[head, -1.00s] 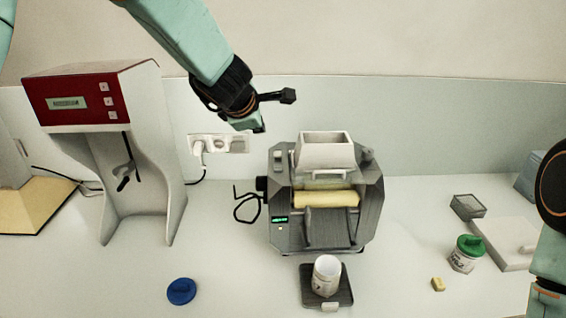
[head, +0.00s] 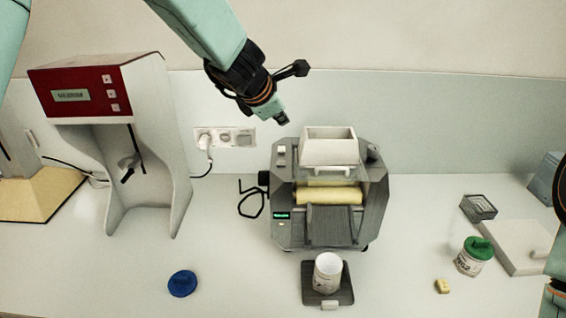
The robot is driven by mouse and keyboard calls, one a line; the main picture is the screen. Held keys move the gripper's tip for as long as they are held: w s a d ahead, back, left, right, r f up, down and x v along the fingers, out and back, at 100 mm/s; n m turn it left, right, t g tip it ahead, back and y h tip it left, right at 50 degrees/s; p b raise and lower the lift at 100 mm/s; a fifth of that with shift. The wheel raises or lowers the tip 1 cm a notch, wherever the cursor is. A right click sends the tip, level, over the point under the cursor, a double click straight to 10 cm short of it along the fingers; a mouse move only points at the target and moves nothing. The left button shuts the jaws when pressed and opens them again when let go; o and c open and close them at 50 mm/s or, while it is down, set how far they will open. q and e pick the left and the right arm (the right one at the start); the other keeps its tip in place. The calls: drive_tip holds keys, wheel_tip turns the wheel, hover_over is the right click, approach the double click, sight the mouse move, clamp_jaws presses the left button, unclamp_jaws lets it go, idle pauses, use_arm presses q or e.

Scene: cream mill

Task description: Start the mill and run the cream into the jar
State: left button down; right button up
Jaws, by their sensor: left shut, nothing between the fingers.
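The grey mill (head: 291,234) stands at the middle of the bench, with a white hopper (head: 329,148) on top and cream-yellow rollers (head: 329,195) below it. A small green display (head: 281,215) glows on its front left. An open white jar (head: 328,273) stands upright on a dark square plate (head: 344,296) in front of the mill, below its sloping apron (head: 331,226). My left gripper (head: 282,119) is shut and empty, pointing down just above and behind the mill's left top, apart from it as far as I can see. Only part of my right arm shows at the right edge; its gripper is out of view.
A blue lid (head: 182,283) lies front left. A white machine with a red panel (head: 78,93) stands left. A green-lidded jar (head: 474,256), a small yellow block (head: 443,286), a dark box (head: 478,208) and a white scale-like slab (head: 515,246) are at right. Wall sockets (head: 225,137) are behind.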

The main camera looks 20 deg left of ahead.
sight(279, 164)
use_arm(q)
drive_tip(key=f+b, duration=0.2)
drive_tip(key=f, duration=0.1)
drive_tip(key=shift+a+f+b, duration=0.1)
drive_tip(key=shift+a+b, duration=0.25)
drive_tip(key=f+b, duration=0.4)
drive_tip(key=f, duration=0.1)
drive_tip(key=shift+w+d+b, duration=0.2)
drive_tip(key=shift+b, duration=0.2)
drive_tip(key=shift+a+f, duration=0.1)
drive_tip(key=shift+f, duration=0.2)
drive_tip(key=shift+s+b, duration=0.15)
drive_tip(key=shift+b, duration=0.25)
drive_tip(key=shift+s+r, duration=0.1)
drive_tip(key=shift+s, duration=0.1)
drive_tip(key=shift+w+d, duration=0.15)
drive_tip(key=shift+d, duration=0.05)
drive_tip(key=shift+w+a, duration=0.15)
